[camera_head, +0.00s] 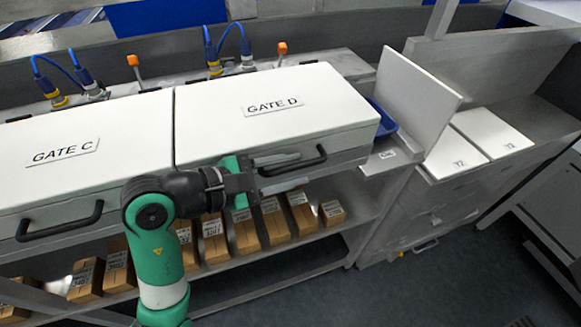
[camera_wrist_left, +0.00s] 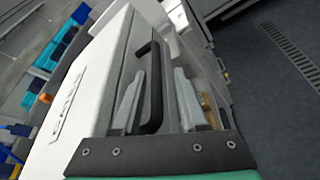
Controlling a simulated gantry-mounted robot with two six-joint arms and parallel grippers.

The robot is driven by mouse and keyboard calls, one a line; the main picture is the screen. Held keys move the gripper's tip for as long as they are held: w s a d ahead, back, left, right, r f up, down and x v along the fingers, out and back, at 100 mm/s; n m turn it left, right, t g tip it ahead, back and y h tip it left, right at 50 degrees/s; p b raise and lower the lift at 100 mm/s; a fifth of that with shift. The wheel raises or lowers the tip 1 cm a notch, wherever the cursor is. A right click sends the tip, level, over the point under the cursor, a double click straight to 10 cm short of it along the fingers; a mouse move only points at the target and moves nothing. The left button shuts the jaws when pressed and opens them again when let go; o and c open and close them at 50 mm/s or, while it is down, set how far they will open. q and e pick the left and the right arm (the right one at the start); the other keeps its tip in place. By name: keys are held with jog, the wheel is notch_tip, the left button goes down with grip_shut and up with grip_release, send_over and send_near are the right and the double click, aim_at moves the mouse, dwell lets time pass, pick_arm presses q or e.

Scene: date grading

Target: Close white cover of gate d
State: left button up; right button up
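The white cover of gate D (camera_head: 225,112) lies down flat over its box, with its label facing up. Its black handle (camera_head: 318,155) is on the front face. My left gripper (camera_head: 302,168) is at that handle, with its two fingers apart. In the left wrist view, the handle (camera_wrist_left: 154,62) runs between the open fingers (camera_wrist_left: 160,75), and I see no clear grip on it. The gate D label shows sideways on the white cover (camera_wrist_left: 100,62) there. My right gripper is in neither view.
The gate C cover (camera_head: 110,120) lies flat to the left. A white panel (camera_head: 415,100) stands upright to the right of gate D, beside a blue bin (camera_head: 385,122). Several cardboard boxes (camera_head: 272,218) sit on the shelf below. Blue cables (camera_head: 235,38) are behind the covers.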

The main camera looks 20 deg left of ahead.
pick_arm(q)
jog(key=shift+r, duration=0.2)
jog(key=shift+s+a+r, duration=0.15)
jog(key=shift+s+a, duration=0.1)
jog(key=p+v, duration=0.1)
jog(key=v, duration=0.9)
jog(key=shift+s+a+p, duration=0.25)
jog(key=shift+s+p, duration=0.05)
